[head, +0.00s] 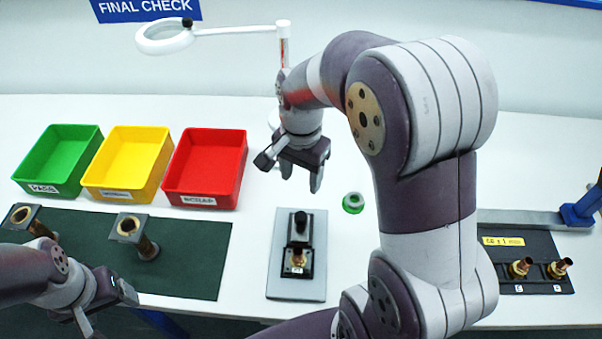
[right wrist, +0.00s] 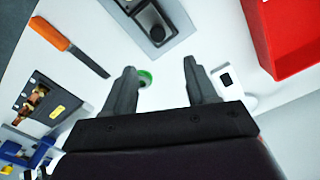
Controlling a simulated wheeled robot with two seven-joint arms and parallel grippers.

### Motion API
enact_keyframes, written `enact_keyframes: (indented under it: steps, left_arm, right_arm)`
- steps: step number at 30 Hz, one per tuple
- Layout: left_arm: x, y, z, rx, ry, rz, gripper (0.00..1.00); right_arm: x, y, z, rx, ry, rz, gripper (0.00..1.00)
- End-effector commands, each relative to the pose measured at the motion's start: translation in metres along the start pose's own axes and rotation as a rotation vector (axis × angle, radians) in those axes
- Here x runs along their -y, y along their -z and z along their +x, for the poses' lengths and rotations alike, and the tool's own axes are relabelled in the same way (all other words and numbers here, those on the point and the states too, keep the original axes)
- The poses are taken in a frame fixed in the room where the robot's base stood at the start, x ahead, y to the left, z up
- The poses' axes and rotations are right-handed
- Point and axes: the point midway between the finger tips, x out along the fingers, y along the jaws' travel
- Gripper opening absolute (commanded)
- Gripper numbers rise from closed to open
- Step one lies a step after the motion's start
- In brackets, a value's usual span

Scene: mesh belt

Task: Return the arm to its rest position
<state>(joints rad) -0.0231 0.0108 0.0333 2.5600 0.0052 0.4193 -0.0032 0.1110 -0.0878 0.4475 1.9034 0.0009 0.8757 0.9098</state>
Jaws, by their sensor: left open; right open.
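My right arm reaches up and over the table in the head view. Its right gripper (head: 301,178) is open and empty, pointing down above the white table behind a grey plate. In the right wrist view the two fingers of the right gripper (right wrist: 160,84) stand wide apart, with a small green ring (right wrist: 144,79) seen beyond them on the table. In the head view the green ring (head: 353,203) lies to the right of the gripper. My left gripper (head: 108,311) is open at the lower left, by the front edge of the dark green mat.
Green (head: 46,186), yellow (head: 122,192) and red (head: 202,200) trays stand left of my right gripper. The grey plate (head: 296,291) carries a black fixture. A magnifier lamp (head: 283,45) stands behind. A dark block (head: 540,285) holds copper fittings. An orange-handled tool (right wrist: 48,33) lies nearby.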

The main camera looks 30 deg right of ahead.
Motion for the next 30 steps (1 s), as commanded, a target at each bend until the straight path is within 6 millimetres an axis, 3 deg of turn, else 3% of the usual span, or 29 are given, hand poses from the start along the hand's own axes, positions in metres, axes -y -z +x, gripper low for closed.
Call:
enact_keyframes:
  steps: [12, 14, 16, 18, 21, 25, 30]
  left_arm:
    - [0.000, 0.000, 0.000, 0.000, 0.000, 0.000, 0.73]
    - [0.000, 0.000, 0.000, 0.000, 0.000, 0.000, 0.73]
    - [0.000, 0.000, 0.000, 0.000, 0.000, 0.000, 0.73]
    - [0.000, 0.000, 0.000, 0.000, 0.000, 0.000, 0.73]
    - [0.000, 0.000, 0.000, 0.000, 0.000, 0.000, 0.73]
    - [0.000, 0.000, 0.000, 0.000, 0.000, 0.000, 0.73]
    - [0.000, 0.000, 0.000, 0.000, 0.000, 0.000, 0.73]
  right_arm:
    - [0.001, 0.001, 0.001, -0.002, 0.003, -0.030, 0.57]
    - [0.004, 0.003, 0.003, -0.022, 0.025, -0.140, 0.57]
    - [-0.001, -0.002, 0.014, -0.052, 0.047, -0.369, 0.57]
    - [-0.011, -0.019, 0.026, -0.086, 0.062, -0.650, 0.57]
    - [-0.026, -0.044, 0.039, -0.116, 0.068, -0.932, 0.57]
    - [-0.040, -0.067, 0.046, -0.105, 0.061, -1.032, 0.57]
    - [-0.037, -0.069, 0.046, -0.105, 0.063, -1.045, 0.57]
